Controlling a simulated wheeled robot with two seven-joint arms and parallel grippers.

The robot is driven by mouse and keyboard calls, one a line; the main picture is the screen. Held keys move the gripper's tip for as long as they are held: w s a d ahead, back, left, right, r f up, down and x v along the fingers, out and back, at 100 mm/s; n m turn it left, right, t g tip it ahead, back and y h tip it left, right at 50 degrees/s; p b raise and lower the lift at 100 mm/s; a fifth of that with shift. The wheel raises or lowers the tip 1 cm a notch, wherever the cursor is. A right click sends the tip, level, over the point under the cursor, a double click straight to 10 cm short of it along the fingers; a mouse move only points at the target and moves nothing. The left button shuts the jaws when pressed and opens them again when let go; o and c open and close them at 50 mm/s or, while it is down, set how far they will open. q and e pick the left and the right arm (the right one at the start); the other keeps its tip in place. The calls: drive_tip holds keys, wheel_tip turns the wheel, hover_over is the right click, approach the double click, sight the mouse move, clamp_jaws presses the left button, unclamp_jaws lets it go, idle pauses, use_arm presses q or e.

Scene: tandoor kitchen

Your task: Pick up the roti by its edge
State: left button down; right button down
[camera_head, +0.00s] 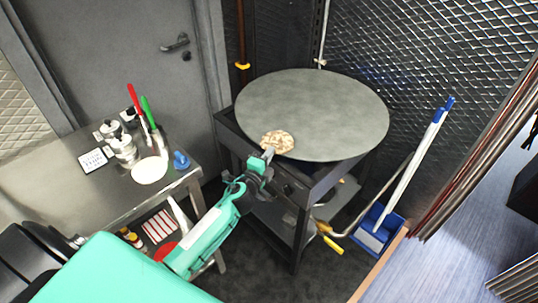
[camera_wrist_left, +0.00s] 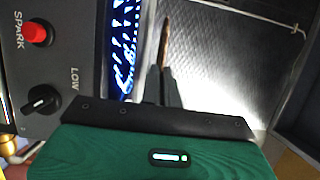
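The roti (camera_head: 278,141) is a small round, pale bread with brown spots. It is at the near left edge of the large round grey griddle (camera_head: 335,105). My left gripper (camera_head: 268,153) reaches its near edge. In the left wrist view the roti (camera_wrist_left: 165,42) shows edge-on as a thin brown strip at the tips of my left gripper (camera_wrist_left: 162,74). The fingers are close together with the roti's edge between them. Whether the roti is clear of the griddle, I cannot tell. My right gripper is in neither view.
The stove front has a red spark button (camera_wrist_left: 35,32) and a black knob (camera_wrist_left: 41,101); blue flames (camera_wrist_left: 125,45) burn under the griddle. A steel table (camera_head: 75,180) at left holds a white plate (camera_head: 150,170), canisters and red- and green-handled utensils. A blue dustpan (camera_head: 376,231) stands right.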

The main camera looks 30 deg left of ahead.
use_arm(q)
drive_tip(key=s+r+p, duration=0.2)
drive_tip(key=s, duration=0.5)
drive_tip(key=s+r+p, duration=0.2)
drive_tip(key=s+r, duration=0.1)
drive_tip(key=s, duration=0.4)
drive_tip(key=shift+d, duration=0.1)
